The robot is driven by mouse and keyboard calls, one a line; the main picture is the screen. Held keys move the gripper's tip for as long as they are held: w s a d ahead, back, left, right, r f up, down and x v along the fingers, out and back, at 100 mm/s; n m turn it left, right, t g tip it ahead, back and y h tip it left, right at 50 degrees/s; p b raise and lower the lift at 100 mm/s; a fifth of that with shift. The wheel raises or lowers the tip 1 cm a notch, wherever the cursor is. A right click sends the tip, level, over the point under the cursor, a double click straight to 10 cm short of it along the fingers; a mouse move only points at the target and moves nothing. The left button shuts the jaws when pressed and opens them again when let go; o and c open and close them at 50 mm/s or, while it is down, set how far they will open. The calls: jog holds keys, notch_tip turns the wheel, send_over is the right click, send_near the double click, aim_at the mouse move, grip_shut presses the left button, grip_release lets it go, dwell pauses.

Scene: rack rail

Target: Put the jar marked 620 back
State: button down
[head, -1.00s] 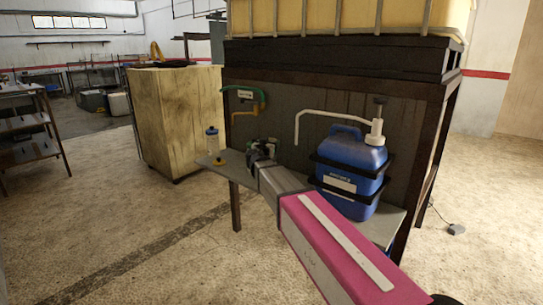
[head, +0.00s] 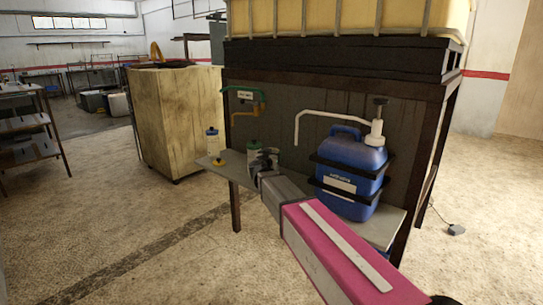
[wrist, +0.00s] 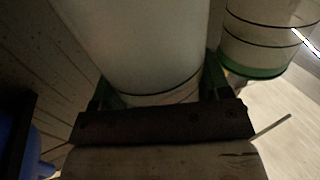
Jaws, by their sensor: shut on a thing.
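My gripper (head: 264,160) is at the left part of the shelf under the tank, at the end of my pink arm. In the wrist view its fingers (wrist: 160,98) are shut on a large whitish jar (wrist: 135,45) with a thin dark ring. The gripper mostly hides this jar in the head view. No number can be read on it. A second pale jar (wrist: 268,35) with dark rings and a green end stands close beside it in the wrist view, apart from the fingers. A green-topped jar (head: 253,146) shows just behind my gripper in the head view.
A blue canister (head: 350,170) with a white pump stands strapped on the shelf (head: 228,163), right of my gripper. A small clear bottle (head: 212,142) with a yellow base stands at the shelf's left end. A green and orange bracket (head: 247,97) is on the back panel above.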

jog(key=shift+c, duration=0.4)
grip_release()
jog(key=v, duration=1.2)
jog(key=shift+r, duration=0.1)
